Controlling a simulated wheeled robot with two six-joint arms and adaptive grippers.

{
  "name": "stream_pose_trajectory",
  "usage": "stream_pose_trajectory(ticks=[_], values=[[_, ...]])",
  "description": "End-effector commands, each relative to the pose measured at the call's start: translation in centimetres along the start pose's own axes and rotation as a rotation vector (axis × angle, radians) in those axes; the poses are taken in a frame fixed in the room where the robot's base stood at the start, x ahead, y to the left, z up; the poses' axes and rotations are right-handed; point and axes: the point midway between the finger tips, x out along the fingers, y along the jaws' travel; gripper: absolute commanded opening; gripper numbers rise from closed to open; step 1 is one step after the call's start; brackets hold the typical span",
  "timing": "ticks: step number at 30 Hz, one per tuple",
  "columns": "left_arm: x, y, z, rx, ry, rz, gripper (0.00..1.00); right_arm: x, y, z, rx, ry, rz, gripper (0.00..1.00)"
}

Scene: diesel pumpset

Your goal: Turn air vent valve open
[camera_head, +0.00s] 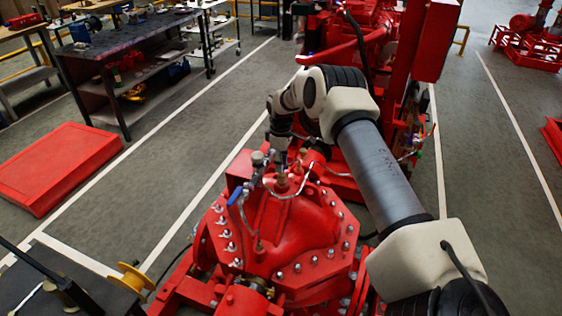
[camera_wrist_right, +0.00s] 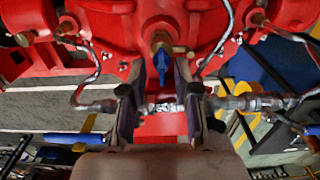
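The air vent valve shows in the right wrist view as a small blue handle (camera_wrist_right: 162,82) below a brass fitting (camera_wrist_right: 162,43) on the red pump casing (camera_head: 297,232). In the head view the brass fitting (camera_head: 283,181) stands on top of the casing, and the blue handle is hidden or too small to tell. My right gripper (camera_head: 282,160) points down just above the fitting. In the wrist view its fingers (camera_wrist_right: 167,72) are apart, one on each side of the blue handle, with a narrow gap showing. Contact is not visible. My left gripper is not in view.
Thin metal pipes (camera_head: 304,187) run close beside the fitting. Another valve with a blue lever (camera_head: 236,195) and a gauge-like part (camera_head: 258,158) stand left of it.

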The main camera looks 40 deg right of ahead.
Motion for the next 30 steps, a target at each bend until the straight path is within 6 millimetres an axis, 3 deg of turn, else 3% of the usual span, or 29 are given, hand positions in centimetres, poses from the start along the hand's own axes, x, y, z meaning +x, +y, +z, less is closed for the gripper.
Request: stream_pose_trajectory(ticks=[1,3,19,30], values=[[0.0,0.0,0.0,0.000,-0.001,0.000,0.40,0.0,0.0,0.0,0.000,0.000,0.000,0.20],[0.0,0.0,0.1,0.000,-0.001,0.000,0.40,0.0,0.0,0.0,0.000,0.000,0.000,0.00],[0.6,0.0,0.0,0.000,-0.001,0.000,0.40,0.2,-0.1,0.0,-0.045,-0.001,-0.002,0.00],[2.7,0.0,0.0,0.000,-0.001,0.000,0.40,0.5,-0.2,0.0,-0.282,-0.001,-0.005,0.00]])
